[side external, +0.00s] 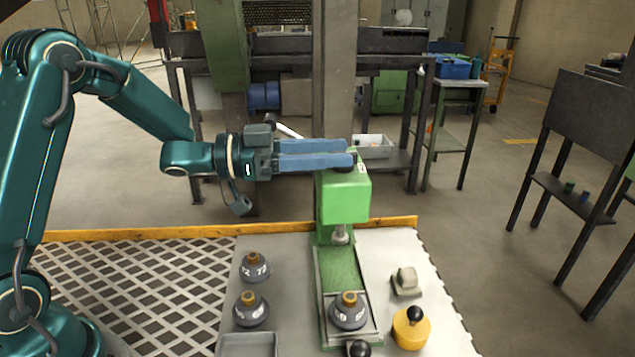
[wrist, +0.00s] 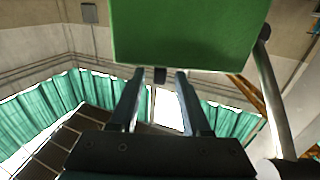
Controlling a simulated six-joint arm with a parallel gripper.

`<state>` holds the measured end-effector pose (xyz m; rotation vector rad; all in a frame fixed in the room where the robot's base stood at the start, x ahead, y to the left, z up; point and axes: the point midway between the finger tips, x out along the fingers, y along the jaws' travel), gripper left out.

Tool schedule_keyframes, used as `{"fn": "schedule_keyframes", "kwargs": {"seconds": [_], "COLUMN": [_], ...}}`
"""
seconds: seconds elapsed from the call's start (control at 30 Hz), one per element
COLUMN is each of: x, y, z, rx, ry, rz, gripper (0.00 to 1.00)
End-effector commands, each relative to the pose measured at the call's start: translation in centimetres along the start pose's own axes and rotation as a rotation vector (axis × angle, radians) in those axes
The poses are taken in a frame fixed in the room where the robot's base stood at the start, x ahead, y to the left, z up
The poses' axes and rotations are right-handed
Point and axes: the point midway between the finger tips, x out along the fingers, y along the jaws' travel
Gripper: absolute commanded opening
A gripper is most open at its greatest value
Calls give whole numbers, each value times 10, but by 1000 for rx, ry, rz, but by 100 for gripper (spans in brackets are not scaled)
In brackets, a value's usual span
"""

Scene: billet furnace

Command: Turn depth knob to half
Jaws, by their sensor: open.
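A green press head (side external: 343,198) stands on a green column with a metal ram below it. A dark knob (side external: 344,163) sits on its top, partly hidden by my fingers; I take it for the depth knob. My gripper (side external: 353,155) reaches in level from the left, fingertips at the top of the head. In the wrist view, my gripper (wrist: 160,74) is open, fingers apart. The green head (wrist: 185,35) fills the upper middle. A small dark piece (wrist: 160,75), probably the knob, shows between the fingertips. Contact and the knob's setting cannot be told.
A lever with a pale rod (side external: 289,131) shows behind my gripper. The air right of the head is clear.

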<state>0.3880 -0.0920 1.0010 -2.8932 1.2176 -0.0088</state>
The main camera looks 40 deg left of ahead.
Motion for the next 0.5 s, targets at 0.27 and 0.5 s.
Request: {"fn": "schedule_keyframes", "kwargs": {"seconds": [0.27, 0.5], "x": [10, -23], "y": [-20, -42], "z": [-67, -94], "rx": [206, 231], "ry": [87, -74], "rz": [-254, -616], "gripper": [48, 48]}}
